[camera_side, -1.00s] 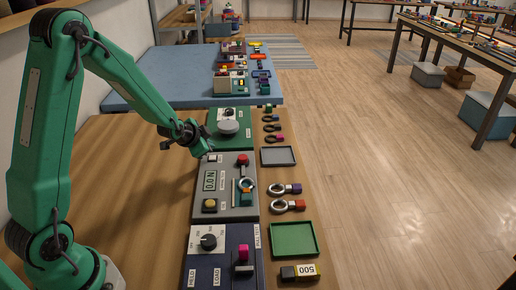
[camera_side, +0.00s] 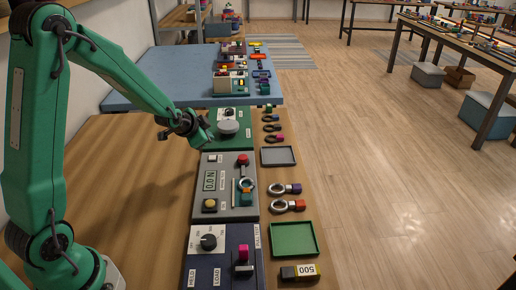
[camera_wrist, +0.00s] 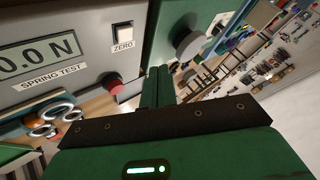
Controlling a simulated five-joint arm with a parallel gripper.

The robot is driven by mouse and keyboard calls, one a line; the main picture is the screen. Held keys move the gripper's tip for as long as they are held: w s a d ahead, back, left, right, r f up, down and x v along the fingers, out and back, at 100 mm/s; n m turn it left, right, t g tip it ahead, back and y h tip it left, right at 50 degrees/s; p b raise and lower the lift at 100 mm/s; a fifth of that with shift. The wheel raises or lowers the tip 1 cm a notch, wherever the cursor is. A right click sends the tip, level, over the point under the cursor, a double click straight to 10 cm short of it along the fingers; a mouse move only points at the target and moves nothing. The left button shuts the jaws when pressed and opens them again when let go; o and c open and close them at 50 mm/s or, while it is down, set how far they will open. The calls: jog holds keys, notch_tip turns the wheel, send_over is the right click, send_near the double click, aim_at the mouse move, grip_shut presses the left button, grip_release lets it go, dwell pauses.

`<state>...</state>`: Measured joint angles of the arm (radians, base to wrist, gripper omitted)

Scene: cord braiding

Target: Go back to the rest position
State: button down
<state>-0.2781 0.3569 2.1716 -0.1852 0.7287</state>
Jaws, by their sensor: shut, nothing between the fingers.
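My gripper (camera_side: 209,133) is in the air over the bench, near the left edge of the green panel with a round grey knob (camera_side: 228,127). In the wrist view its two dark green fingers (camera_wrist: 157,86) lie side by side, shut with nothing between them. The grey spring test panel (camera_side: 236,205) is nearer the camera than the gripper; it also shows at the left of the wrist view (camera_wrist: 60,50), with a display reading 0.0 N and a red button (camera_wrist: 115,88).
A dark blue panel with a black dial (camera_side: 208,242) is at the near end. A grey tray (camera_side: 278,156), a green tray (camera_side: 293,239) and several ring-ended pieces (camera_side: 277,189) lie along the right edge. The wooden bench left of the panels (camera_side: 130,190) is clear.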

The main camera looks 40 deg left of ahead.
jog(key=s+d+r+n+g+h, duration=0.1)
jog(key=s+d+r+n+h, duration=0.1)
jog(key=s+d+r, duration=0.75)
jog(key=s+d+r+n+g, duration=0.1)
jog(key=s+d+r, duration=0.1)
jog(key=s, duration=0.6)
jog(key=s+d+r+n+g, duration=0.1)
jog(key=s+d+r+n, duration=0.1)
jog(key=s, duration=0.7)
jog(key=shift+d+r+h, duration=0.25)
jog(key=shift+r+h, duration=0.05)
jog(key=shift+r, duration=0.55)
